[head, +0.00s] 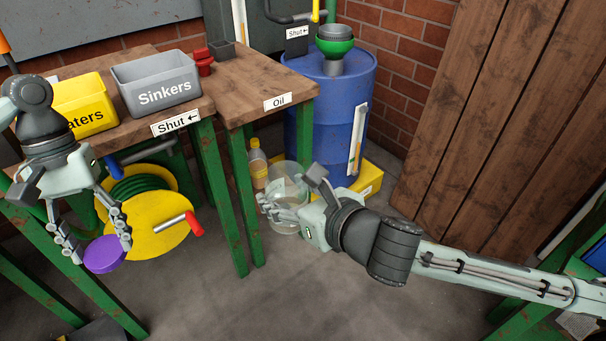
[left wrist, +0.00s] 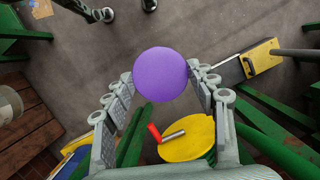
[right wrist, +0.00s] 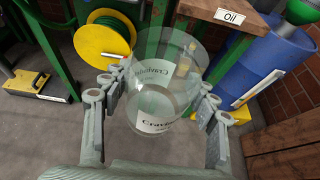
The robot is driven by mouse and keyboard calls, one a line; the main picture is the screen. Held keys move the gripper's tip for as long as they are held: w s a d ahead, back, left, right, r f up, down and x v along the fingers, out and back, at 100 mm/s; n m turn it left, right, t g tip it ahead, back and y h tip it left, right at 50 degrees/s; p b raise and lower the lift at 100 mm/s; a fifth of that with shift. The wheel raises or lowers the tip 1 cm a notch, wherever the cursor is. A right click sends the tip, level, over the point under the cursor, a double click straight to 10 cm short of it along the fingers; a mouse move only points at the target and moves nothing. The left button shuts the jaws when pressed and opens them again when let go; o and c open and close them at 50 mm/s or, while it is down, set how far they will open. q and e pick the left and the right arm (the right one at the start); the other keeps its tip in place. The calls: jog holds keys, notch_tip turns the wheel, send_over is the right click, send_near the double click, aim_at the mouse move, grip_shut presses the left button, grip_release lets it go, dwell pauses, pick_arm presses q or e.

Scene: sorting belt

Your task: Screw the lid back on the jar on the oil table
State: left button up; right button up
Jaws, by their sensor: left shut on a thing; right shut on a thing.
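The purple lid (head: 104,254) is between the fingers of my left gripper (head: 96,250), which is shut on it; it shows as a round disc in the left wrist view (left wrist: 161,74). The clear jar (head: 290,180) has a pale label and is in my right gripper (head: 278,208), shut on its sides. In the right wrist view the jar (right wrist: 165,75) sits between both fingers. Lid and jar are well apart, both held in front of the tables. The oil table (head: 262,82), with its "Oil" tag, stands behind the jar. The jar's rim is partly hidden in the head view.
A grey "Sinkers" bin (head: 157,84) and a yellow bin (head: 85,105) stand on the left table. Small red pieces (head: 203,62) and a grey box (head: 222,50) are on the oil table. A yellow hose reel (head: 160,232) hangs below. A blue drum (head: 335,115) stands right.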

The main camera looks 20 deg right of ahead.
jog(key=s+a+n+g+y, duration=0.1)
jog(key=a+n+y, duration=0.3)
jog(key=a, duration=0.4)
jog(key=shift+r+n+g+y, duration=0.4)
jog(key=shift+g+y, duration=0.1)
jog(key=shift+g, duration=0.3)
jog(key=shift+s, duration=0.1)
pick_arm(q)
jog(key=d+r+n+h, duration=0.1)
jog(key=d+r+n, duration=0.3)
jog(key=d+r, duration=0.3)
jog(key=s+d+r+n+t+h, duration=0.1)
jog(key=d+r+n, duration=0.3)
jog(key=d+r, duration=0.4)
jog(key=d, duration=0.7)
jog(key=shift+s+d+r, duration=0.25)
jog(key=shift+d, duration=0.1)
jog(key=shift+f, duration=0.1)
jog(key=shift+f, duration=1.95)
jog(key=shift+f, duration=0.9)
